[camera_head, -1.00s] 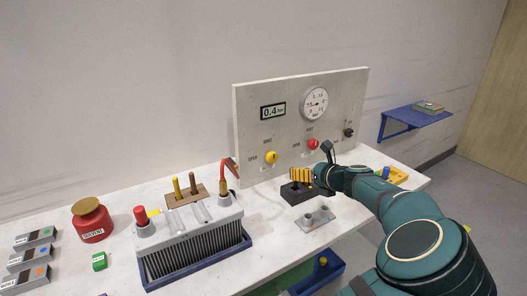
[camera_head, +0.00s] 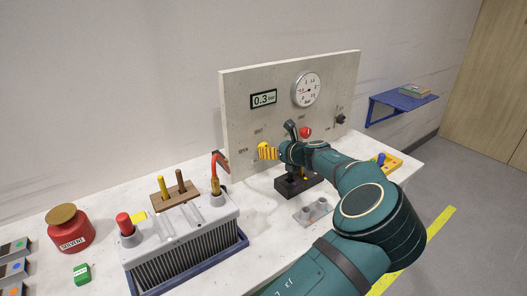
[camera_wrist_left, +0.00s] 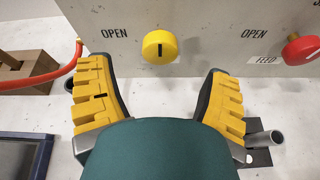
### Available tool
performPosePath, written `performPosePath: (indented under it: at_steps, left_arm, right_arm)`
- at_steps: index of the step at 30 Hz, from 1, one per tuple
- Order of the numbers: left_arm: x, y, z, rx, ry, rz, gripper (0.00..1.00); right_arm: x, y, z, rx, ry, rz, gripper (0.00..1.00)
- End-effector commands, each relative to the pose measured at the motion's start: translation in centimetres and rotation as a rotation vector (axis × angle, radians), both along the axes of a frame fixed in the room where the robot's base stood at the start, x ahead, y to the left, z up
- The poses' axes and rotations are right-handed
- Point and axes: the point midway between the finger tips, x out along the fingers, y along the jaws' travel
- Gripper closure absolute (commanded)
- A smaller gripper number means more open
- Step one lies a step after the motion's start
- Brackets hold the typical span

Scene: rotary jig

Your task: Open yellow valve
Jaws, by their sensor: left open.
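The yellow valve (camera_wrist_left: 160,45) is a round knob on the upright panel, with a dark, roughly vertical mark on its face. An "OPEN" label is printed to its left in the left wrist view. My left gripper (camera_wrist_left: 156,72) is open and empty. Its yellow fingers are spread to either side, with the knob between and just beyond their tips; I see no contact. In the head view the gripper (camera_head: 268,152) is in front of the valve and partly covers it. My right gripper is not in view.
A red valve (camera_head: 305,132) is to the right on the panel (camera_head: 235,110), with a gauge (camera_head: 306,90) and a display (camera_head: 264,98) reading 0.3. A black block (camera_head: 290,186) sits below my arm.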

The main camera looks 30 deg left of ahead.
Motion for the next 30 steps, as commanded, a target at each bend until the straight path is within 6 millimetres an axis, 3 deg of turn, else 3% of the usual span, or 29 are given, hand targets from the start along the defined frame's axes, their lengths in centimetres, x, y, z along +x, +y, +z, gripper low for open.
performPosePath:
  at_steps: [3,10,24,26,30]
  left_arm:
    - [0.8,2.2,-1.1,0.001,0.0,0.001,0.21]
    - [2.0,4.9,-2.2,0.001,0.0,-0.001,0.21]
    - [2.5,5.8,-2.6,-0.001,-0.001,-0.002,0.21]
    - [2.5,5.8,-2.6,-0.001,-0.001,-0.002,0.38]
    - [2.5,5.8,-2.6,-0.001,-0.001,-0.002,0.87]
  right_arm:
    - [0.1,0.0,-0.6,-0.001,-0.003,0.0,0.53]
    - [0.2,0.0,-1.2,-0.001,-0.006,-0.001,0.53]
    - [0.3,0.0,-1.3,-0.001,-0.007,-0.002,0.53]
    - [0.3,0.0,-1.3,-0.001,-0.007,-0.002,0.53]
    - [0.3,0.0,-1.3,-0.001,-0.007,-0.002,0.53]
